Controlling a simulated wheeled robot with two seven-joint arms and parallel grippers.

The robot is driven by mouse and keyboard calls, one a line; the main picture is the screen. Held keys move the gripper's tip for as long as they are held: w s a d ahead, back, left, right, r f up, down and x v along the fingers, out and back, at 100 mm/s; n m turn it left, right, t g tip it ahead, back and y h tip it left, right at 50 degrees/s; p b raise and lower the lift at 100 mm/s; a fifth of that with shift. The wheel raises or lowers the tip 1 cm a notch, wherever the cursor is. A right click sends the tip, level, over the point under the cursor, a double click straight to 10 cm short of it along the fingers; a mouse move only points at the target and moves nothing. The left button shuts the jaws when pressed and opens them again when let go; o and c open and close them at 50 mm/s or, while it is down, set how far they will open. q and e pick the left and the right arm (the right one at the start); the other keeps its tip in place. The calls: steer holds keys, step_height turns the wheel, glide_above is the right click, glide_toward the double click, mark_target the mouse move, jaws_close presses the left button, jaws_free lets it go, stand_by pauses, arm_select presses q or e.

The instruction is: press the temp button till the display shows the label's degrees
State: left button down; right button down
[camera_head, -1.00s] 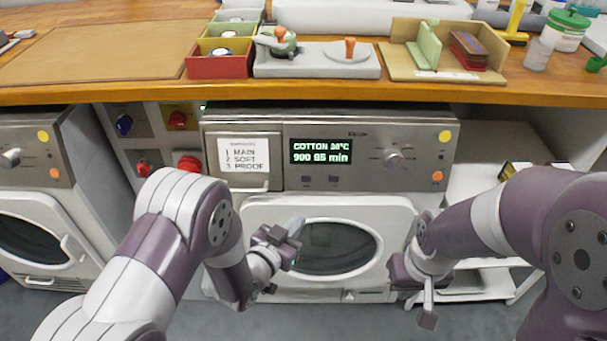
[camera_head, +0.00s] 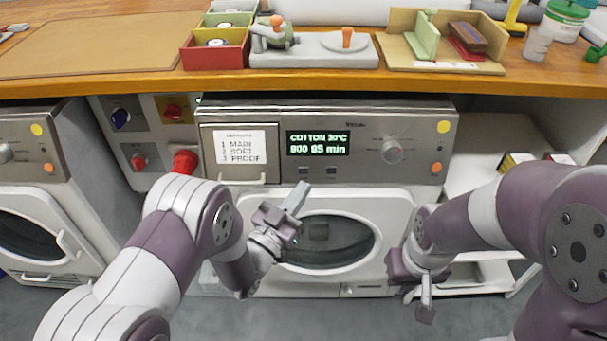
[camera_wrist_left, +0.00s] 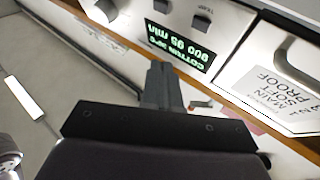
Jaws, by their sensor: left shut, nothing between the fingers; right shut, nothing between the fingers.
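The washing machine display (camera_head: 318,143) reads COTTON, what looks like 30°C, and a line ending in min. It shows upside down in the left wrist view (camera_wrist_left: 180,45). Two small dark buttons sit under it, a left one (camera_head: 304,171) and a right one (camera_head: 331,171); their captions are too small to read surely. In the left wrist view the left button (camera_wrist_left: 201,21) and right button (camera_wrist_left: 162,5) lie beyond the fingers. My left gripper (camera_head: 301,190) is shut and empty, its tip just below the left button, apparently apart from it. My right gripper (camera_head: 424,312) is shut, empty, low at right.
A drawer with a white card (camera_head: 240,147) reading MAIN, SOFT, PROOF is left of the display. A round knob (camera_head: 391,151) is right of it. The wooden counter edge (camera_head: 330,82) runs above the machine. A red knob (camera_head: 185,161) juts out at left.

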mark_target(303, 171)
arm_select(q)
steer(key=shift+w+f+b, duration=0.25)
steer(key=shift+w+b, duration=0.15)
steer(key=shift+w, duration=0.45)
steer(key=shift+w+f+b, duration=0.3)
steer(key=shift+w+b, duration=0.1)
steer(key=shift+w, duration=0.45)
steer(key=shift+w+f+b, duration=0.25)
steer(key=shift+w+b, duration=0.15)
steer(key=shift+w, duration=0.45)
steer(key=shift+w+f, duration=0.1)
steer(key=shift+w+b, duration=0.3)
steer(key=shift+w+f, duration=0.1)
steer(key=shift+w, duration=0.25)
stand_by(0.4)
steer(key=shift+s, duration=0.15)
steer(key=shift+s+r, duration=0.2)
steer(key=shift+s, duration=0.4)
